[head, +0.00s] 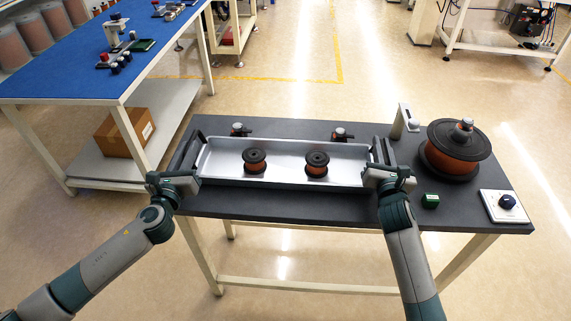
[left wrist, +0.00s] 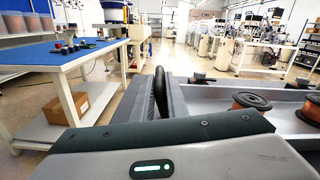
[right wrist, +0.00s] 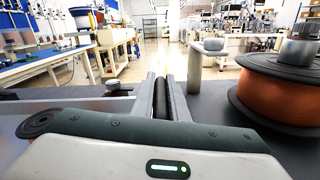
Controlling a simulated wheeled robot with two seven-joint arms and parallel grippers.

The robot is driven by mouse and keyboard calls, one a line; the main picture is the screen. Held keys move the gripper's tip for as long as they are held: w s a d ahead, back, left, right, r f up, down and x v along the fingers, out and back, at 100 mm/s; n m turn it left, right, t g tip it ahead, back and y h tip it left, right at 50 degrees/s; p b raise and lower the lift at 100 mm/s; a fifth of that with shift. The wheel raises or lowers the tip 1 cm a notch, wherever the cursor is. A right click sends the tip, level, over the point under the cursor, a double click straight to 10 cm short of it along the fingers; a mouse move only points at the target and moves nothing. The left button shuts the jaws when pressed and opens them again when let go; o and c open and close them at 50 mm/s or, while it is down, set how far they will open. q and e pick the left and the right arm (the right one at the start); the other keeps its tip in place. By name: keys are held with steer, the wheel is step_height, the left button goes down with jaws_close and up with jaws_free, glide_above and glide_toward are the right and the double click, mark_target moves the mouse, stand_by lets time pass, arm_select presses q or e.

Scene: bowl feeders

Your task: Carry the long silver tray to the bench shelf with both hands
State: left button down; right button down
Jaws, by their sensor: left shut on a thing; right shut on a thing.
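The long silver tray (head: 287,176) lies over a dark table top and holds two copper-coloured spools, the left spool (head: 255,161) and the right spool (head: 317,163). Both spools stand upright inside it. The tray has a black handle at each end. My left gripper (head: 188,172) is shut on the left handle (left wrist: 161,93). My right gripper (head: 379,168) is shut on the right handle (right wrist: 160,99). I cannot tell whether the tray touches the table top. The bench shelf is not certain; a white lower shelf (head: 96,166) shows under the blue bench.
The dark table (head: 290,209) also bears a large spool (head: 455,150), a green block (head: 430,201), a blue knob on a white plate (head: 507,201) and a grey post (head: 404,122). The blue bench (head: 75,75) stands left, with a cardboard box (head: 125,133) on its shelf. Floor lies clear between them.

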arm_select(q)
steer(key=shift+w+r, duration=0.1)
steer(key=shift+r, duration=0.2)
arm_select(e)
steer(key=shift+r, duration=0.25)
